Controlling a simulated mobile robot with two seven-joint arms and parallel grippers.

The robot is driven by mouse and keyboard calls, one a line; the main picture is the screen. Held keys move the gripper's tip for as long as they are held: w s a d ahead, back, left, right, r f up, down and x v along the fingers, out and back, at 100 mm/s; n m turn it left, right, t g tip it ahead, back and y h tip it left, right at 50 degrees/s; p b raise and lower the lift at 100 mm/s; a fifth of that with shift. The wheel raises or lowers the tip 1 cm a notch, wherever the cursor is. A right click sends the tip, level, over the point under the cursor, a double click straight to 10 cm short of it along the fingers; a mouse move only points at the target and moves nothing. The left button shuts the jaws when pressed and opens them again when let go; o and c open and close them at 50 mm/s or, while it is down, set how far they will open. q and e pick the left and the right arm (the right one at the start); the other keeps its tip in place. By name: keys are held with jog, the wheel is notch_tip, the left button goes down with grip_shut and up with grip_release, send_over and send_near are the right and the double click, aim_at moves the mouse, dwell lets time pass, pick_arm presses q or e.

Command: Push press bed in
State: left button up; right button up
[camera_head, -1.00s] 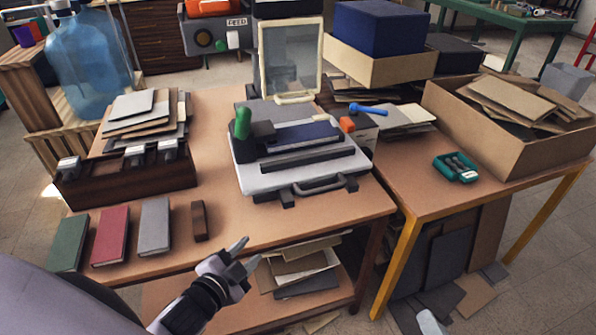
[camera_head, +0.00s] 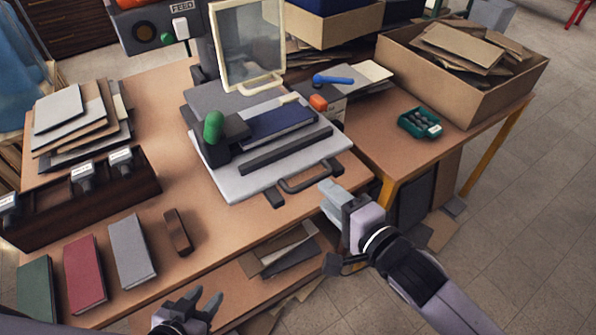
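The press bed (camera_head: 255,183) is a pale flat plate with a dark front handle (camera_head: 310,178). It extends toward me from under the upright clear-panelled frame (camera_head: 247,45). A dark blue cover (camera_head: 277,126) lies on it behind a dark bar (camera_head: 285,152). A lever with a green knob (camera_head: 213,127) stands at its left. My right gripper (camera_head: 331,226) is just in front of the handle, apart from it as far as I can see; its fingers look spread and empty. My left gripper (camera_head: 201,297) is open and empty, low in front of the table edge.
A dark wooden rack (camera_head: 80,215) with stamp-like tools and several books stand at the left. A brown block (camera_head: 178,232) lies nearby. At the right are a cardboard box (camera_head: 480,85), a green tray (camera_head: 420,122) and a blue-handled tool (camera_head: 333,80).

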aim_at(313, 183)
jog(key=shift+x, duration=3.4)
